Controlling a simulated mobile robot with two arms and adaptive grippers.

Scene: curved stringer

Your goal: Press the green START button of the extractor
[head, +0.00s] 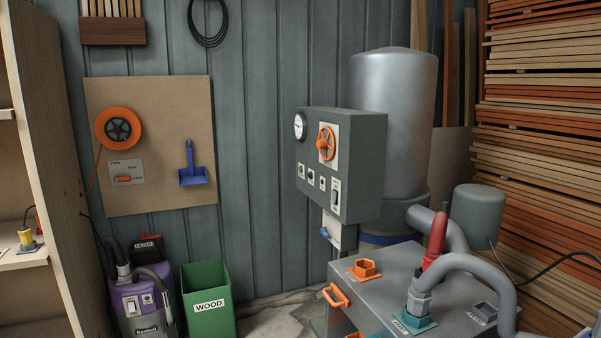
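The extractor stands against the back wall, with a tall grey metal cylinder (395,120) behind a grey-green control box (358,160). The box front faces left and slightly toward me. It carries a round white gauge (299,126), an orange handwheel (326,143), a row of small buttons and a light switch plate (335,195). Nothing blocks the panel from view. Neither of my grippers is in view.
A grey bench (385,290) with an orange handle (336,295), hoses and a red tool (436,240) stands below and in front of the box. A green WOOD bin (207,305) and purple vacuum (138,308) stand left. Floor shows between bin and bench.

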